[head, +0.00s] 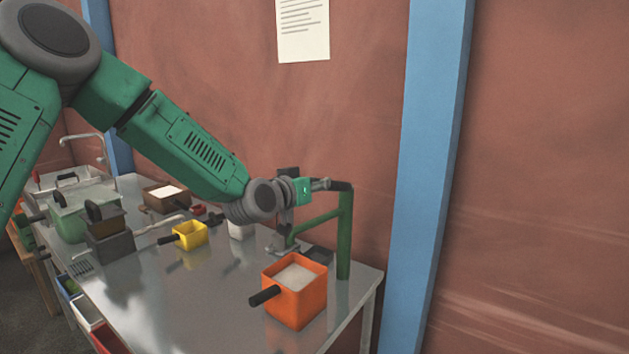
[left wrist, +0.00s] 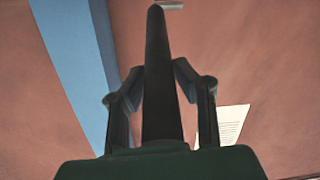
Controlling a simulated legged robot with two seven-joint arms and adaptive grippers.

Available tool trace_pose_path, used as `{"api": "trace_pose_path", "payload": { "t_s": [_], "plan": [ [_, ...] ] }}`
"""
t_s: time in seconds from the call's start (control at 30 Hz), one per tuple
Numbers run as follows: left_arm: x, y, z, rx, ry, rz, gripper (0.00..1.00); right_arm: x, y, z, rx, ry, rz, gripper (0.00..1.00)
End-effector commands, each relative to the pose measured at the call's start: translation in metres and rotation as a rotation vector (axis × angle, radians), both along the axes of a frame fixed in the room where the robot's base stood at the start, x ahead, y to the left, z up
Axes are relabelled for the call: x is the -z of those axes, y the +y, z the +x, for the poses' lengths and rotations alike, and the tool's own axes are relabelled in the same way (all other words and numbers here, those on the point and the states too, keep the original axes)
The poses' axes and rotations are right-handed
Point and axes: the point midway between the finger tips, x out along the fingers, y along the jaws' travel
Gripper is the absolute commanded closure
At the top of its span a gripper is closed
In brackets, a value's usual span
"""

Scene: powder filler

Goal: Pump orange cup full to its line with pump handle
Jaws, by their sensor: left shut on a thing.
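The orange cup (head: 288,309) stands upright on the metal table near its right end. White powder lies in it below the rim, and its dark handle (head: 265,296) points left. I cannot make out a fill line. The green pump stand (head: 344,240) rises just behind the cup. My left gripper (head: 322,184) is at the top of the stand, shut on the dark pump handle (head: 340,186). In the left wrist view the pump handle (left wrist: 160,85) runs between the fingers of my left gripper (left wrist: 156,72). My right gripper is not in view.
A yellow cup (head: 190,236) sits left of the orange cup. A brown box (head: 165,200) with white contents and dark grey containers (head: 110,245) stand farther left. A blue post (head: 428,180) and the wall bound the table behind. The table's front middle (head: 190,295) is clear.

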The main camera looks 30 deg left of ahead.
Motion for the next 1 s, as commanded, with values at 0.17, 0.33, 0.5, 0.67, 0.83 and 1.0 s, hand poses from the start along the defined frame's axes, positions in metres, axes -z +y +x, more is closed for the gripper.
{"api": "trace_pose_path", "payload": {
  "t_s": [0.17,0.33,0.5,0.67,0.83,1.0],
  "plan": [
    [-0.005,0.002,0.003,-0.004,0.007,0.002,1.00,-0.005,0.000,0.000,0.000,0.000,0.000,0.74],
    [-0.006,0.002,0.003,-0.004,0.005,0.002,1.00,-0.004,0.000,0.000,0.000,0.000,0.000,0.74],
    [-0.007,0.002,0.003,-0.004,0.003,0.002,0.72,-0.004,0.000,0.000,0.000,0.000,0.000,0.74],
    [-0.005,0.001,0.003,-0.004,0.005,0.002,0.56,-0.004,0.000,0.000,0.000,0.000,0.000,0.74],
    [-0.004,0.001,0.002,-0.002,0.008,0.002,0.56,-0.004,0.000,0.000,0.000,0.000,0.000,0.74],
    [-0.006,0.001,-0.009,-0.001,0.008,0.002,0.56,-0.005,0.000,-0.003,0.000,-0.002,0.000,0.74]
  ]
}}
